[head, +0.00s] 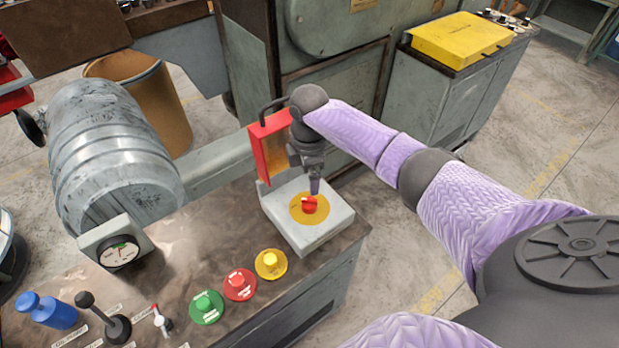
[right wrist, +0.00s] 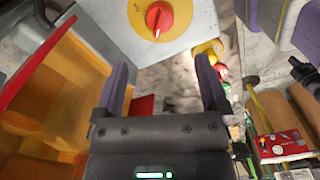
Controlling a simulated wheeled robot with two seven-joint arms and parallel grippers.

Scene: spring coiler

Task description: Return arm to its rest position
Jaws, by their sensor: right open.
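My right arm, in a purple quilted sleeve, reaches in from the right in the head view. Its gripper (head: 315,190) points down over a grey box on the bench, close to a red rotary knob (head: 309,205) on a yellow disc. In the right wrist view the two fingers (right wrist: 162,72) stand apart with nothing held between them. The red knob (right wrist: 159,20) shows beyond the fingertips at the top, on its yellow disc, and appears clear of them. My left gripper is not in view.
A red cover (head: 268,146) with an orange inside stands close beside the gripper. Yellow (head: 271,264), red (head: 240,284) and green (head: 206,306) buttons, small levers and a dial gauge (head: 119,252) line the bench. A grey cylinder (head: 110,140) lies left. Open floor lies right of the bench.

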